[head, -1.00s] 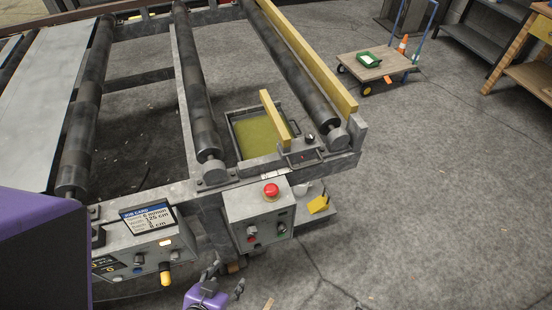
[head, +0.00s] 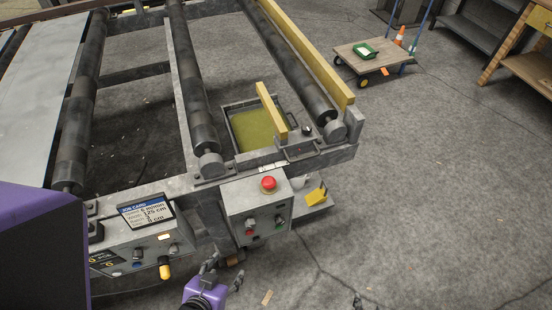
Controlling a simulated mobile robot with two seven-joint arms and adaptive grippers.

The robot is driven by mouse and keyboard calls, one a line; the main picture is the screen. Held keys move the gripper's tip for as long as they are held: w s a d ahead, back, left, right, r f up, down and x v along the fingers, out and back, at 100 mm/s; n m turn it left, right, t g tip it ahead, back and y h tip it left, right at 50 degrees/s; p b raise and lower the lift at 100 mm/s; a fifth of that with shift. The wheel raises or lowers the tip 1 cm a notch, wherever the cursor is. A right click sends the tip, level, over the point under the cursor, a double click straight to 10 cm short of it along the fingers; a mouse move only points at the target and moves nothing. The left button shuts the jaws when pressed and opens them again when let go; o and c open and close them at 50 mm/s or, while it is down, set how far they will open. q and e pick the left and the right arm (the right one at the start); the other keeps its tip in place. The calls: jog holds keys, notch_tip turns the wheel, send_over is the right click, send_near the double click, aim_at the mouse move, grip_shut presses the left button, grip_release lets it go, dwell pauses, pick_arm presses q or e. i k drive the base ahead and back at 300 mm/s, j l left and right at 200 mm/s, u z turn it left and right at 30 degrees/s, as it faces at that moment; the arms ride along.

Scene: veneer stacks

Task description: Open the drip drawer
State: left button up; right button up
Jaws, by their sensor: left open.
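The drip drawer appears to be the shallow metal tray (head: 229,124) with a yellow-green bottom, under the rollers at the frame's front right. My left gripper (head: 223,274) is open and empty at the bottom, below the control box and apart from the handle. Dark tips at the bottom edge seem to be my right gripper (head: 366,303); the rest is out of view.
A control box (head: 235,210) with a red emergency button (head: 268,184) hangs below the frame's front rail. A yellow piece (head: 316,194) sits on a low ledge beside it. A job-card panel (head: 130,246) is at left. Floor at right is clear up to a cart (head: 372,66).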

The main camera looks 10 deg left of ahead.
aim_at(253, 129)
jog(key=i+l+u, duration=0.1)
jog(key=u, duration=0.6)
jog(key=l+u, duration=0.3)
jog(key=l, duration=0.25)
jog(key=l+u, duration=0.3)
jog(key=l, duration=0.25)
jog(key=l+u, duration=0.25)
jog(key=l, duration=1.5)
jog(key=k+l, duration=0.15)
jog(key=l, duration=0.55)
jog(key=l+u, duration=0.1)
jog(key=l, duration=0.6)
jog(key=i+l+u, duration=0.1)
jog(key=i+l, duration=0.25)
jog(key=i+l+u, duration=0.1)
jog(key=i+l, duration=0.2)
jog(key=l, duration=0.15)
jog(key=i+l+u, duration=0.1)
jog(key=i+l, duration=0.25)
jog(key=l, duration=0.1)
